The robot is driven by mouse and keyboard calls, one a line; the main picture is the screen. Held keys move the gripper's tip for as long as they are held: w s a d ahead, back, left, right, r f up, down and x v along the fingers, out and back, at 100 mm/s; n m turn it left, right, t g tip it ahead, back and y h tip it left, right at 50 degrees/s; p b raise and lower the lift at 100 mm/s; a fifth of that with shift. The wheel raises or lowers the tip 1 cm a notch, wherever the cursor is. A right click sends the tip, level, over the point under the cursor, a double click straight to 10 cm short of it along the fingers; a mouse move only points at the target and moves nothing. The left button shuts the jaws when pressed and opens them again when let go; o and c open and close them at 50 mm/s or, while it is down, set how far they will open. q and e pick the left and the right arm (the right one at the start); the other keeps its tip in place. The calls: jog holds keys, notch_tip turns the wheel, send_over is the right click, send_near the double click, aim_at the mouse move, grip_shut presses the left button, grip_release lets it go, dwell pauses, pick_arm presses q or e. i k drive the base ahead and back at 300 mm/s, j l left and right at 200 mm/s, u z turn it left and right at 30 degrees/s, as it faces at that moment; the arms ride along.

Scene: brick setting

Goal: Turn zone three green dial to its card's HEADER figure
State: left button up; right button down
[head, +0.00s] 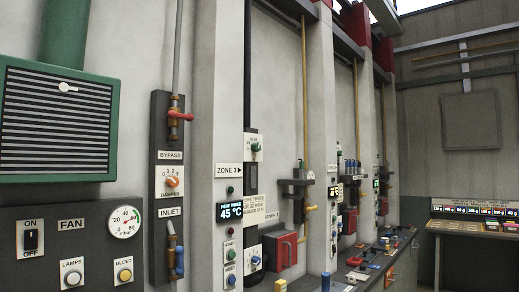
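A ZONE 3 sign (228,170) with an arrow pointing right hangs on the pale wall near the middle of the head view. To its upper right, a small green dial (255,147) sits on a white plate; its pointer setting is too small to read. Below the sign, a dark display (230,211) reads 45 °C. A cream card (262,207) beside the display starts with what looks like "ZONE THREE"; its smaller lines and figures cannot be read reliably. Neither of my grippers shows in the view.
A blue dial (255,261) and red box (280,252) sit below the card. A bench with coloured controls (365,268) runs along the wall at right. At left are a bypass column with orange damper dial (172,182), a gauge (124,222) and fan panel (60,248).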

aim_at(255, 147)
jog(key=i+l+z, duration=0.3)
jog(key=i, duration=0.35)
jog(key=i+l+z, duration=0.25)
jog(key=i, duration=0.45)
jog(key=i+l+z, duration=0.15)
jog(key=i+z, duration=0.15)
jog(key=i, duration=0.4)
